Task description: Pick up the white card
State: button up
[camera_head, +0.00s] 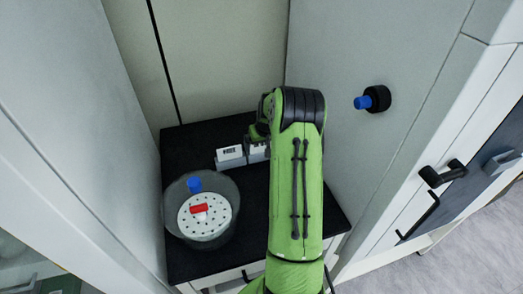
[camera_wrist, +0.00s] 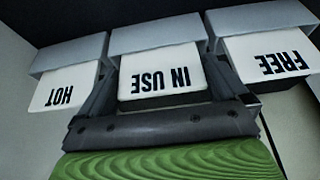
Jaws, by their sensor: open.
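Three white cards stand in a row in grey holders in the wrist view. They read upside down: the "HOT" card (camera_wrist: 62,88) at left, the "IN USE" card (camera_wrist: 160,75) in the middle and the "FREE" card (camera_wrist: 268,58) at right. My gripper (camera_wrist: 163,72) is open, with a finger on each side of the "IN USE" card. I cannot tell whether the fingers touch it. In the head view, my gripper (camera_head: 258,143) is at the row, and my arm hides part of it. One white card (camera_head: 230,152) shows left of the gripper.
The row stands on a black tabletop (camera_head: 185,148) near the back wall. A clear round vessel (camera_head: 170,212) with a perforated white disc, a red piece and a blue knob stands front left. A blue-tipped black knob (camera_head: 374,99) juts from the right wall.

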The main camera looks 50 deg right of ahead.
jog(key=shift+r, duration=0.15)
jog(key=shift+c, duration=0.6)
jog(key=c, duration=0.6)
notch_tip(320, 180, up, 10)
jog(key=shift+p, duration=0.95)
jog(key=o, duration=0.4)
jog(key=c, duration=0.7)
jog(key=shift+a, duration=0.1)
